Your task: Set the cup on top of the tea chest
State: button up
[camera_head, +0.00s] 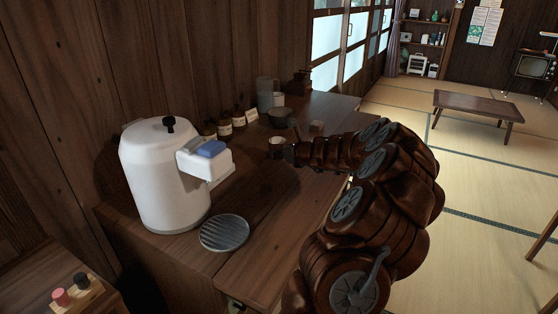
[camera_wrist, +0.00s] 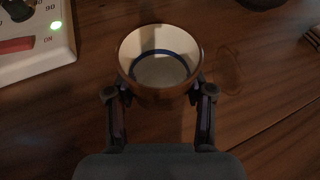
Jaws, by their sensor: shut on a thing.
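The cup (camera_wrist: 160,72) is small and brown outside, pale inside with a dark blue ring. It sits upright between the two fingers of my gripper (camera_wrist: 159,95), which is shut on it. In the head view the cup (camera_head: 277,141) is over the dark wooden counter, at the end of my gripper (camera_head: 287,152). I cannot tell whether its base touches the wood. I cannot tell for sure which thing is the tea chest; a small brown block (camera_head: 316,127) lies just behind the cup.
A large white pot (camera_head: 160,175) and a round ribbed plate (camera_head: 224,233) stand at the counter's near left. Small brown bottles (camera_head: 224,128), a dark pot (camera_head: 281,118) and a grey jug (camera_head: 265,92) line the wall side. A white panel (camera_wrist: 55,55) is close to the cup's left.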

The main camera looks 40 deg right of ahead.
jog(key=shift+f, duration=1.45)
jog(key=shift+f+b, duration=0.1)
jog(key=shift+b, duration=0.2)
jog(key=o, duration=1.2)
jog(key=shift+o, duration=0.2)
jog(key=shift+s+r, duration=0.25)
jog(key=p+v, duration=0.1)
jog(key=v, duration=1)
jog(key=shift+s+r, duration=0.1)
jog(key=shift+s, duration=0.1)
